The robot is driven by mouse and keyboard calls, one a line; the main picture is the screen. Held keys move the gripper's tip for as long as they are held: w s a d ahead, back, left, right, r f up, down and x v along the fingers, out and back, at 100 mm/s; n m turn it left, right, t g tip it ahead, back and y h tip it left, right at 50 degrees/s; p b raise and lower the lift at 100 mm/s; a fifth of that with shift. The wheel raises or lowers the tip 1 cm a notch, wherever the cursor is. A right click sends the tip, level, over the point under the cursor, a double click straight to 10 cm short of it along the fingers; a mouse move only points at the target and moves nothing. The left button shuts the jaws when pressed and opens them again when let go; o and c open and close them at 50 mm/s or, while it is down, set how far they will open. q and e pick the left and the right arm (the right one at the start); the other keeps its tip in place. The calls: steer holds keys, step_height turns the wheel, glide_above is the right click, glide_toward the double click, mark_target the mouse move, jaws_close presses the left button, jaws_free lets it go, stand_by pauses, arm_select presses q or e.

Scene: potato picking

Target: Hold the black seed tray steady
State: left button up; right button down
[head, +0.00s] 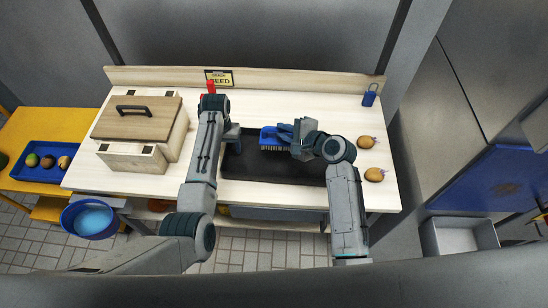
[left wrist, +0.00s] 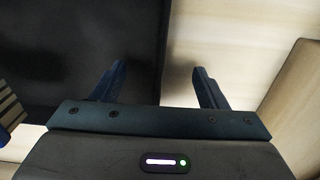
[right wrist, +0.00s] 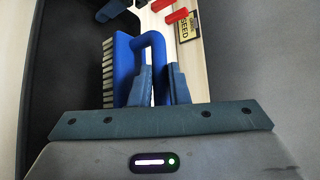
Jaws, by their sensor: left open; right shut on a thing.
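The black seed tray (head: 270,170) lies on the pale wooden bench in the middle of the head view. My left gripper (head: 233,138) is at its left edge, near the far left corner. In the left wrist view the open fingers of the left gripper (left wrist: 159,75) lie either side of the tray's edge, one over the black tray (left wrist: 80,45) and one over the wood. I cannot tell whether they touch it. My right gripper (head: 294,133) is shut on the handle of a blue brush (head: 269,136), over the tray's far side. The brush (right wrist: 123,72) has pale bristles.
A wooden box with a handled lid (head: 137,120) stands left. Two potatoes (head: 366,142) lie right of the tray. A blue padlock-shaped object (head: 370,95) and a yellow seed sign (head: 219,78) are at the back. A red item (head: 211,87) stands behind my left arm.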

arm_select(q)
steer(key=shift+r, duration=3.3)
